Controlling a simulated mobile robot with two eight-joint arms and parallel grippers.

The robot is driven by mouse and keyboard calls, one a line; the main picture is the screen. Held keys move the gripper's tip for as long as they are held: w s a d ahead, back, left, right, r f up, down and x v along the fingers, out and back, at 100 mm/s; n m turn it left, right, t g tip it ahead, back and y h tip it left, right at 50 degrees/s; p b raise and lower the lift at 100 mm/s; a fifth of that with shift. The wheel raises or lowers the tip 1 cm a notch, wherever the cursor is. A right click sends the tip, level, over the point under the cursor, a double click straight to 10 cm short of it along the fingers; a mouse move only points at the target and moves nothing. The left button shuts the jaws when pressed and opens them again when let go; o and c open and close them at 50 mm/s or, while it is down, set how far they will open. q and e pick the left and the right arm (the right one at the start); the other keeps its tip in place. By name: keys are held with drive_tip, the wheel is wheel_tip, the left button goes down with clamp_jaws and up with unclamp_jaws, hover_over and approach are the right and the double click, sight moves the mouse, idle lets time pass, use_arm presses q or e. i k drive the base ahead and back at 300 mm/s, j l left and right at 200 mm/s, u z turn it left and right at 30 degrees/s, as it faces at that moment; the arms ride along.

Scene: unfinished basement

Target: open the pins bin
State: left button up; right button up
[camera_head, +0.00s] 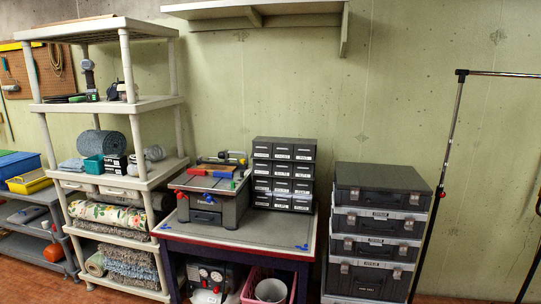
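A dark small-parts cabinet (284,150) with several rows of labelled bins stands at the back right of a workbench (262,231), against the wall. Each bin front has a white label, too small to read here, so I cannot tell which one is the pins bin. The bins look shut. Neither of my grippers is in the head view.
A grey toolbox (221,205) with tools on top stands left of the cabinet. Stacked dark cases (375,225) stand right of the bench. A cream shelf unit (140,152) stands left. A wall shelf (262,8) hangs above. The bench's front right is mostly clear.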

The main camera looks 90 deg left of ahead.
sight(307, 152)
drive_tip(key=u, duration=2.8)
drive_tip(key=i+u, duration=0.15)
drive_tip(key=u, duration=0.7)
drive_tip(key=i+l+u, duration=0.35)
drive_tip(key=l+u, duration=0.15)
drive_tip(key=i+l+u, duration=0.25)
drive_tip(key=l, duration=0.2)
drive_tip(key=i+l+u, duration=0.1)
drive_tip(key=l, duration=0.25)
drive_tip(key=i+l, duration=0.1)
drive_tip(key=l, duration=0.2)
drive_tip(key=l+u, duration=0.15)
drive_tip(key=l, duration=0.2)
drive_tip(key=i, duration=0.05)
